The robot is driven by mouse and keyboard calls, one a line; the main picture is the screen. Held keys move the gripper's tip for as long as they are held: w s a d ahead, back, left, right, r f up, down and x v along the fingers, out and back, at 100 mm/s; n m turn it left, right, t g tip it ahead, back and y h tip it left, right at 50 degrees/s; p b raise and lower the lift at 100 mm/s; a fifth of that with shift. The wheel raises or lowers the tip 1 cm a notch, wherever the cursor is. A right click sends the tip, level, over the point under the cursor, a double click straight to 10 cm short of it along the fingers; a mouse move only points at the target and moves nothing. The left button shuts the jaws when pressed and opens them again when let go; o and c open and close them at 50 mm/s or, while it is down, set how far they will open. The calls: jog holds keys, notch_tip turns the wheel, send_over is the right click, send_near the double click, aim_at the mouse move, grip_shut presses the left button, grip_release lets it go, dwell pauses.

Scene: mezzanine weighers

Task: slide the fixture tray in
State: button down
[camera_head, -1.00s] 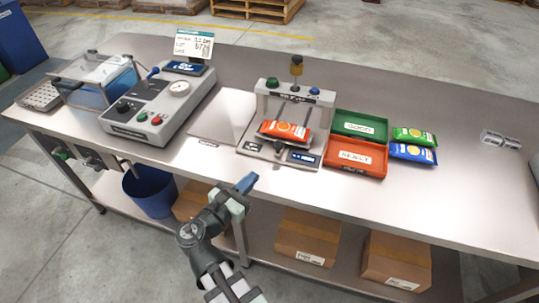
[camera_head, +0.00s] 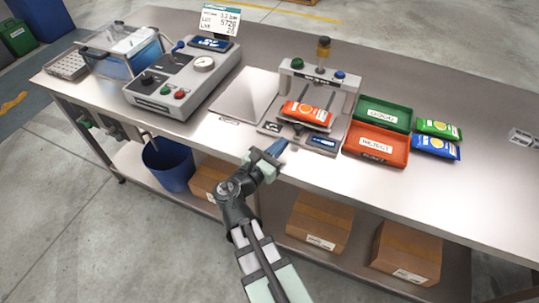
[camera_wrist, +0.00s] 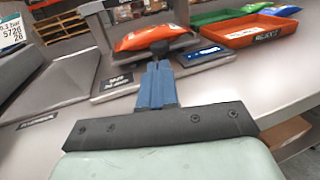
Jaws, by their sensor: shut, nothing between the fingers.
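The fixture tray (camera_head: 322,125) sits at the front of a small press fixture (camera_head: 341,88) on the bench, bearing an orange packet (camera_head: 305,112). The packet also shows in the wrist view (camera_wrist: 150,38). The tray's front has a dark round knob (camera_head: 298,129), seen in the wrist view (camera_wrist: 160,47) just beyond my fingertips. My gripper (camera_head: 279,146) is shut and empty, its blue fingers (camera_wrist: 157,84) pointing at the knob from the front. I cannot tell whether they touch it. The fingers and knob hide part of the tray's front.
A green bin (camera_head: 383,113) and a red reject bin (camera_head: 376,146) stand right of the fixture, with green and blue packets (camera_head: 436,147) beyond. A bare plate (camera_head: 245,94) and a grey machine (camera_head: 183,80) are to the left. The bench front edge runs below my gripper.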

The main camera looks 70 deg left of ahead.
aim_at(296, 131)
jog(key=shift+x, duration=2.25)
jog(key=w+a, duration=0.3)
jog(key=shift+s+d, duration=0.1)
